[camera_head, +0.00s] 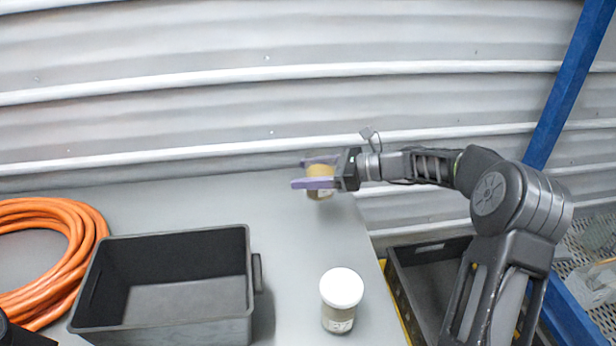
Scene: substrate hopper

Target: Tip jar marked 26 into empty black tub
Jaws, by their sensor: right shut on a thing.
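My right gripper (316,175) reaches in from the right over the back of the grey table. Its purple fingers are shut on a small jar (320,192) with tan contents, held about upright near the table's back right corner. The label on this jar is too small to read. The black tub (250,290) stands at the front left of the table and looks empty inside. A second jar (338,318) with a white lid stands on the table right of the tub; its label is not readable. My left gripper is not in view.
A coiled orange hose (75,240) lies left of the tub. A dark crate (425,255) stands beyond the table's right edge, near a blue post (565,90). A corrugated wall (200,80) rises behind. The table between tub and wall is clear.

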